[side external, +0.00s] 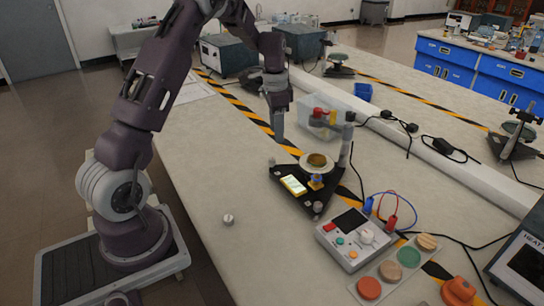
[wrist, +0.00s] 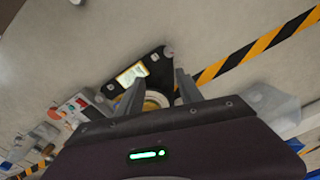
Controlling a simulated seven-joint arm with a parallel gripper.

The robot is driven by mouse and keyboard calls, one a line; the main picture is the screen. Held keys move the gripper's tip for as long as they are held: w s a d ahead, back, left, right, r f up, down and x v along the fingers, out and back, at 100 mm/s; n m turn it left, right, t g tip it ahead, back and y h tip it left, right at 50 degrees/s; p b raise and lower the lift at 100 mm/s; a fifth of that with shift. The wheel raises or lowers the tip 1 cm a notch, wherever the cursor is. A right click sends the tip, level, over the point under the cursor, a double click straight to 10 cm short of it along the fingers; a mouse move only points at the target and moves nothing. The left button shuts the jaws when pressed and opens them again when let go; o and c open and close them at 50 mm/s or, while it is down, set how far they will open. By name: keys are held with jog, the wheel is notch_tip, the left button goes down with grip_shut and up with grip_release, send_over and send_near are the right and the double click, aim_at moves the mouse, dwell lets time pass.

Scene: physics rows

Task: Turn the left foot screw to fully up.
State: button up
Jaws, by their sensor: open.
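A black triangular base plate (side external: 298,199) lies on the bench, with a lit yellow display (side external: 293,185) and a round brass-coloured pan (side external: 317,162) on a stand. Small foot screws show at its corners, one at the far-left corner (side external: 271,163) and one at the front corner (side external: 318,207). I cannot tell which is the left one or how high either is set. My gripper (side external: 278,137) is above the bench behind the plate, touching nothing. In the wrist view its fingers (wrist: 160,79) are apart and empty, with the plate (wrist: 151,62) beyond them and the pan partly hidden.
A control box (side external: 354,240) with cables stands front right of the plate, beside a panel of coloured discs (side external: 388,265). A clear bin (side external: 322,122) stands behind the plate. A small metal knob (side external: 228,220) lies on the open bench to the left.

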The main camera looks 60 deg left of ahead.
send_over(272, 160)
jog(key=shift+m+g, duration=0.3)
notch_tip(272, 160, down, 5)
jog(key=shift+a+r, duration=0.1)
notch_tip(272, 160, down, 7)
grip_shut()
